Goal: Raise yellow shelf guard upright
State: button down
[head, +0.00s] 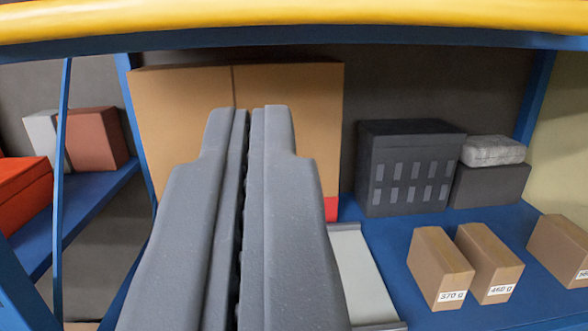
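The yellow shelf guard (290,14) is a long yellow bar running across the whole top of the head view, just above a blue shelf beam (420,40). It looks roughly level, and both its ends are out of view. My gripper (250,112) is in the middle of the view, below the bar and apart from it in the picture. Its two grey fingers are close together with only a thin dark gap between them, and nothing shows between the tips.
A large cardboard box (290,90) stands behind my gripper on the blue shelf (385,240). A dark crate (410,165) and small labelled boxes (440,265) sit to the right. Blue posts (60,190) stand at left, with red boxes (22,190) beyond. A light grey panel (358,275) lies beside my gripper.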

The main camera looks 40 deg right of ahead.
jog(key=shift+f+p+x, duration=0.9)
jog(key=shift+p+x, duration=0.55)
jog(key=shift+x, duration=2.25)
jog(key=shift+w+d+r+p, duration=0.1)
jog(key=shift+r+p, duration=0.8)
jog(key=shift+r, duration=0.95)
jog(key=shift+w+d+r+p, duration=0.1)
jog(key=shift+r+p, duration=0.8)
jog(key=shift+r, duration=0.95)
jog(key=shift+w+d+r+p, duration=0.1)
jog(key=shift+w+r+p, duration=0.1)
jog(key=shift+r+p, duration=0.3)
jog(key=shift+w+d+r+p, duration=0.2)
jog(key=shift+r+p, duration=0.15)
jog(key=shift+r, duration=0.25)
jog(key=shift+w+d+r+p, duration=0.1)
jog(key=shift+w+r+p, duration=0.05)
jog(key=shift+r+p, duration=0.35)
jog(key=shift+w+d+p, duration=0.4)
jog(key=shift+w+d, duration=0.15)
jog(key=shift+w, duration=0.35)
jog(key=r+b+v, duration=0.2)
jog(key=b+v, duration=0.1)
jog(key=v, duration=0.6)
jog(key=shift+s+a, duration=0.4)
jog(key=shift+s, duration=0.15)
